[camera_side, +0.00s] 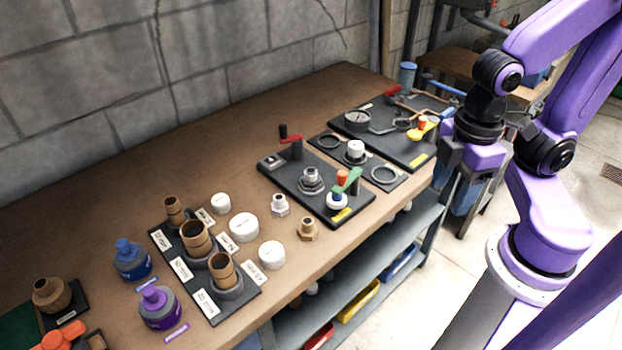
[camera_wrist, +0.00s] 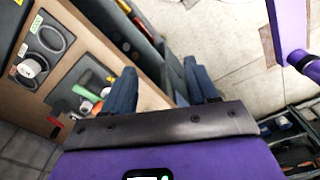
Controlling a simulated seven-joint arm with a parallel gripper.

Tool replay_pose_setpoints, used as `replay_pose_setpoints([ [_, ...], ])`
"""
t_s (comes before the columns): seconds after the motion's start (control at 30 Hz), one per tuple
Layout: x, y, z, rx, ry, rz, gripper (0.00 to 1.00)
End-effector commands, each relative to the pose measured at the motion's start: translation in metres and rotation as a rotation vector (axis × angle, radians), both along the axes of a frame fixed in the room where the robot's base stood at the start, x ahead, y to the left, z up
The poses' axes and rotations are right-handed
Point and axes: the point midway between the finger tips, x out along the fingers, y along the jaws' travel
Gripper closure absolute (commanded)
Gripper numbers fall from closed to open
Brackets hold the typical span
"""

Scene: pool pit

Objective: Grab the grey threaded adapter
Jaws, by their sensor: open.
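A small grey threaded adapter (camera_side: 280,205) stands on the brown workbench (camera_side: 110,205) in the side view, left of the dark valve board. A brass threaded adapter (camera_side: 308,229) stands nearer the front edge. A similar grey fitting (camera_side: 311,178) sits on the valve board. My gripper (camera_side: 447,185) is in the air at the bench's right end, well to the right of the grey adapter. In the wrist view my gripper (camera_wrist: 163,88) is open, with nothing between its blue fingers. I cannot make out the loose grey adapter in the wrist view.
The valve board (camera_side: 268,172) has red and green handles standing up. White round caps (camera_side: 243,227), brown pipe stubs (camera_side: 195,236), blue (camera_side: 131,260) and purple (camera_side: 160,308) bottles stand farther left. A shelf with bins (camera_side: 357,301) lies below the bench.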

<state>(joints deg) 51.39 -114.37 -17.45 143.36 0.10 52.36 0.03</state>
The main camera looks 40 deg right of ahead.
Motion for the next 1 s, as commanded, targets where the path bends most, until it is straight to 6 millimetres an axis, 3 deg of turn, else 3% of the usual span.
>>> replay_pose_setpoints([
  [0.17,0.004,0.002,0.000,-0.015,-0.001,0.009,0.42],
  [0.27,0.017,0.009,-0.001,-0.067,-0.006,0.045,0.42],
  [0.67,0.127,0.068,-0.019,-0.516,-0.017,0.339,0.42],
  [1.0,0.210,0.126,-0.051,-0.919,0.019,0.570,0.42],
])
